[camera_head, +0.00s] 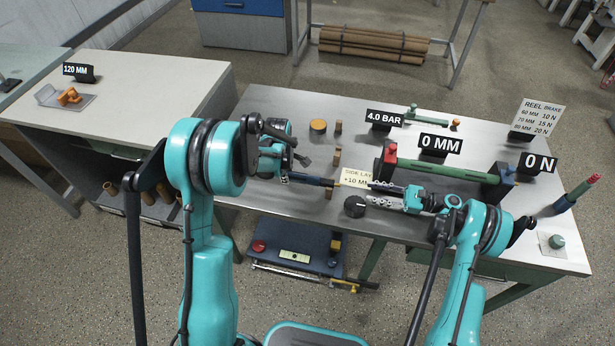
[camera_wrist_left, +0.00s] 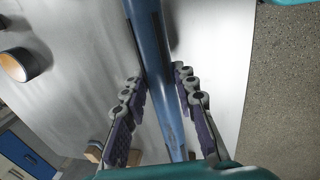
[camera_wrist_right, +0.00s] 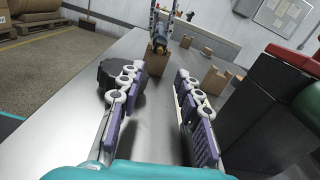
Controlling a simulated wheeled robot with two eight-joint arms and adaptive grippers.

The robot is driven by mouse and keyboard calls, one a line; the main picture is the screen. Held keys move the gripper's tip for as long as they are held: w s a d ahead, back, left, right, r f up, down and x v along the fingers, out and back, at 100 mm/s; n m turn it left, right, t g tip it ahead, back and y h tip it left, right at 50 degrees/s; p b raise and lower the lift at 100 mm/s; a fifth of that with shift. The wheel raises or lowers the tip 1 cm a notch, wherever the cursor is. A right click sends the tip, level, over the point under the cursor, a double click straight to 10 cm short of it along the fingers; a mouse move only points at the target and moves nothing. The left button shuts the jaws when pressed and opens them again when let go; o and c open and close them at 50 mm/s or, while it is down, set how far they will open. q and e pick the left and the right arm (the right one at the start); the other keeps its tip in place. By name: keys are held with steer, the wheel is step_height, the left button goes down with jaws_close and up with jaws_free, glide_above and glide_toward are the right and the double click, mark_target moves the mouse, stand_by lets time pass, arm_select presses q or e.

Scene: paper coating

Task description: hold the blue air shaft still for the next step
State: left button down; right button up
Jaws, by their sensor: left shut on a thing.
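The blue air shaft (camera_wrist_left: 150,45) runs lengthwise between the fingers of my left gripper (camera_wrist_left: 159,82) in the left wrist view. In the head view the shaft (camera_head: 312,181) looks like a thin dark blue rod above the bench's front part, pointing right from my left gripper (camera_head: 287,178). My left gripper is shut on it. My right gripper (camera_head: 373,195) is open and empty, facing left toward the shaft with a gap between. In the right wrist view its fingers (camera_wrist_right: 153,82) are spread, and a shaft end (camera_wrist_right: 160,46) shows beyond, by a wooden block (camera_wrist_right: 157,63).
A round black knob (camera_head: 355,206) stands close by my right fingertips. Wooden blocks (camera_head: 337,157) and an orange disc (camera_head: 318,126) sit behind the shaft. A green roller (camera_head: 440,171) lies between dark stands at right. Signs stand along the back. The bench front right is partly clear.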

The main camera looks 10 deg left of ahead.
mark_target(337, 185)
steer(key=shift+c, duration=0.2)
steer(key=c, duration=0.5)
steer(key=a, duration=0.1)
steer(key=a+r+h, duration=0.1)
steer(key=a, duration=0.1)
steer(key=a+r+g+h, duration=0.1)
steer(key=shift+w+a, duration=0.15)
steer(key=shift+a, duration=0.2)
jaws_close()
steer(key=s+a+r+n+g+h, duration=0.1)
steer(key=s+a+r+n+h, duration=0.15)
steer(key=a+h, duration=0.55)
steer(key=w+d+r+n+t+h, duration=0.2)
steer(key=d+r+h, duration=0.35)
steer(key=h, duration=0.25)
steer(key=shift+w+a+f, duration=0.1)
steer(key=shift+a+f, duration=0.05)
steer(key=shift+f, duration=1.25)
steer(key=shift+w+a+f, duration=0.1)
steer(key=shift+a+f, duration=0.05)
steer(key=shift+f, duration=1.2)
steer(key=shift+f, duration=0.1)
steer(key=shift+f, duration=2.1)
